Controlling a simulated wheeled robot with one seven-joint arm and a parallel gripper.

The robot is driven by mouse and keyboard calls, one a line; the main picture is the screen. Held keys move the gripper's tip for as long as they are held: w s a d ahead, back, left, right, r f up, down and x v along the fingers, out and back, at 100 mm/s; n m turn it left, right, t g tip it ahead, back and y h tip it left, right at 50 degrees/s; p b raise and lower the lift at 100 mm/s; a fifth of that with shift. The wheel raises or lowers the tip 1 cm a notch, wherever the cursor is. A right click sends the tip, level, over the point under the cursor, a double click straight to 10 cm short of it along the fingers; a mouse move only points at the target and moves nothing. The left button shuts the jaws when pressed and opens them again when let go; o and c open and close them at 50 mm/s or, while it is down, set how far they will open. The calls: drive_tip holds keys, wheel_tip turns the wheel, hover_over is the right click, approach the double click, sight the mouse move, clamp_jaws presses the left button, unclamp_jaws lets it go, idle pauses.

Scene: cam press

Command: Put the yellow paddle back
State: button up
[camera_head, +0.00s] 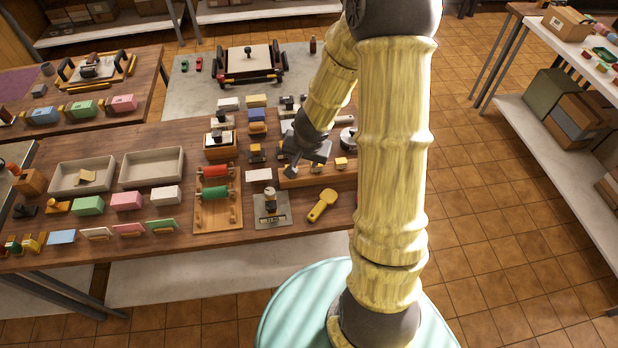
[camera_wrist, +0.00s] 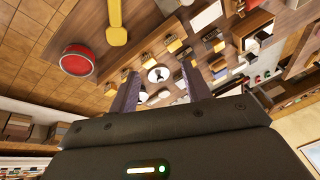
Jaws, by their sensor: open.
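The yellow paddle (camera_head: 322,205) lies flat near the front edge of the wooden table, right of a grey plate with a stamp-like press (camera_head: 271,208). It has a broad end and a narrower handle. A yellow paddle-shaped thing also shows at the top of the wrist view (camera_wrist: 116,32). My gripper (camera_head: 291,171) is above the table, behind and left of the paddle, apart from it. Its two fingers (camera_wrist: 161,82) are spread in the wrist view with nothing held between them. The paddle's resting place cannot be told for sure.
A long wooden block (camera_head: 312,180) with small yellow pieces stands behind the paddle. A wooden frame with red and green rollers (camera_head: 216,208) is to the left. Two grey trays (camera_head: 152,168) sit farther left. A red round thing (camera_wrist: 77,60) shows in the wrist view. My arm hides the table's right part.

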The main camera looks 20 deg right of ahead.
drive_tip(key=s+a+r+n, duration=0.2)
drive_tip(key=s+r+n, duration=0.1)
drive_tip(key=s+r, duration=0.2)
drive_tip(key=s+a+r+n+g, duration=0.1)
drive_tip(key=s+a+r+n, duration=0.1)
drive_tip(key=s+r, duration=0.4)
drive_tip(key=s+n, duration=0.1)
drive_tip(key=s, duration=0.2)
drive_tip(key=shift+s+n+g, duration=0.15)
drive_tip(key=shift+n+g, duration=0.15)
drive_tip(key=shift+n, duration=0.1)
drive_tip(key=s+b+x, duration=0.1)
drive_tip(key=b+x, duration=0.6)
drive_tip(key=shift+s, duration=0.3)
drive_tip(key=shift+f, duration=0.15)
